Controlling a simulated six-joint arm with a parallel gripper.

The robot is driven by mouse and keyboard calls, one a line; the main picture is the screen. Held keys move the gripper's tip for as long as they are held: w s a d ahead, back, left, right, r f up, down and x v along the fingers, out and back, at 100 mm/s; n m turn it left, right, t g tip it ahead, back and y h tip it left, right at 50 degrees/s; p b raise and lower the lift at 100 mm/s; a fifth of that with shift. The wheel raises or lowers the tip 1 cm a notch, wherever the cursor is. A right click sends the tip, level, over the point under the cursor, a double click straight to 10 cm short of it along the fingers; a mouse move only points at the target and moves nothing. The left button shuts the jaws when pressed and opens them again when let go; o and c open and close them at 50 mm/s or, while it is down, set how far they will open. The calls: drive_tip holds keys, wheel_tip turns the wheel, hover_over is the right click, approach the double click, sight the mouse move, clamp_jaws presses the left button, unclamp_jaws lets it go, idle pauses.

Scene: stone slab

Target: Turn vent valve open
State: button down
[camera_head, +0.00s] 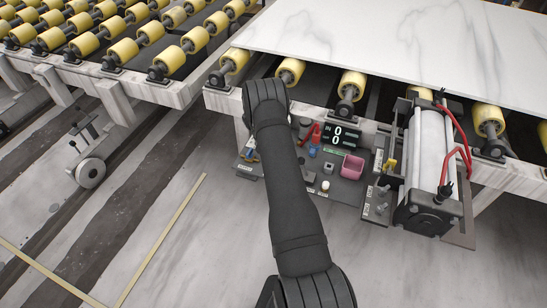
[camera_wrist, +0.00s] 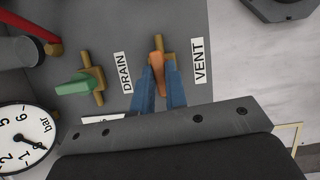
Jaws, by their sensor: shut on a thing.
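The vent valve's orange handle (camera_wrist: 157,61) is in the wrist view, on a brass body (camera_wrist: 169,46) beside the VENT label (camera_wrist: 199,61). The handle points down the picture, roughly along the brass body. My gripper (camera_wrist: 163,82) has its two blue fingers on either side of the handle's end and is shut on it. In the head view my dark arm covers the left part of the control panel, and I cannot make out the vent valve there.
A green-handled valve (camera_wrist: 77,85) by the DRAIN label (camera_wrist: 122,72) stands left of the vent valve. A pressure gauge (camera_wrist: 24,138) is at lower left. In the head view, a white cylinder (camera_head: 425,150) with red hoses stands right of the panel, and a marble slab (camera_head: 420,45) lies on rollers above.

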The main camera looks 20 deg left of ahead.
drive_tip(key=shift+s+a+m, duration=0.1)
drive_tip(key=shift+m, duration=0.4)
drive_tip(key=c, duration=1.4)
unclamp_jaws()
drive_tip(key=shift+c, duration=0.2)
drive_tip(key=v, duration=1.7)
drive_tip(key=shift+w+r, duration=0.25)
drive_tip(key=shift+w, duration=0.15)
drive_tip(key=shift+f, duration=0.15)
drive_tip(key=x, duration=1.7)
drive_tip(key=shift+s+f, duration=0.15)
drive_tip(key=shift+s, duration=0.15)
